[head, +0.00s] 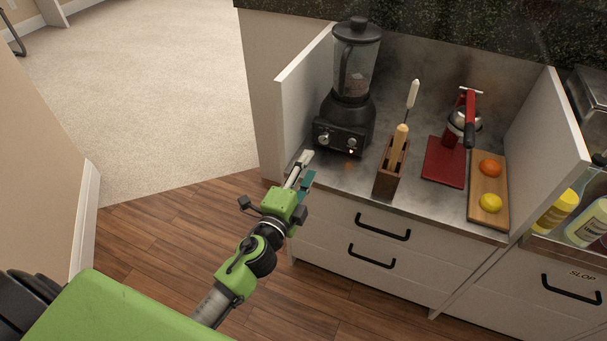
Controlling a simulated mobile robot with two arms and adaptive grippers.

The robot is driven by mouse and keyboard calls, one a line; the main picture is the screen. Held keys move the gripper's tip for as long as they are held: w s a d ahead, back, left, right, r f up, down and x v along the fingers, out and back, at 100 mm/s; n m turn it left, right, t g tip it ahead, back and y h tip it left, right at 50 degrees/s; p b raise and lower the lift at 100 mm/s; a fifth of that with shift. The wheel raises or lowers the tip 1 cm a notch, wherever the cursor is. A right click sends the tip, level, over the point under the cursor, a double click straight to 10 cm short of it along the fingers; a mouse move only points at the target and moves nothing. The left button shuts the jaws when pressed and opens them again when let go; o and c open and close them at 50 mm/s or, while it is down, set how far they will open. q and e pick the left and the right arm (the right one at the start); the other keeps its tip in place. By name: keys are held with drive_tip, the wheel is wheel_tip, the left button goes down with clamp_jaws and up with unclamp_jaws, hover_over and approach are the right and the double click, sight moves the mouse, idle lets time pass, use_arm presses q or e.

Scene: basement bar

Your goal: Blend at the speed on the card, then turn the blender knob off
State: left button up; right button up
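The black blender (345,105) stands at the left end of the counter nook, with its lid on and some brownish content low in the clear jar (357,72). Its base front has a knob at the left (323,139) and another at the right (351,142), with a small orange light below the right one. The knob settings are too small to read. My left gripper (307,166) is in front of and below the blender base, apart from the knobs. Its fingers are seen edge-on, so their opening is unclear. I cannot make out a speed card. My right gripper is out of view.
A wooden holder (388,181) with tools stands right of the blender. A red press (446,160) and a board (488,217) with an orange and a lemon are farther right. White side panels bound the nook. Drawers with black handles are below; wood floor lies left.

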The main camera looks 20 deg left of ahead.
use_arm(q)
drive_tip(key=shift+s, duration=1.15)
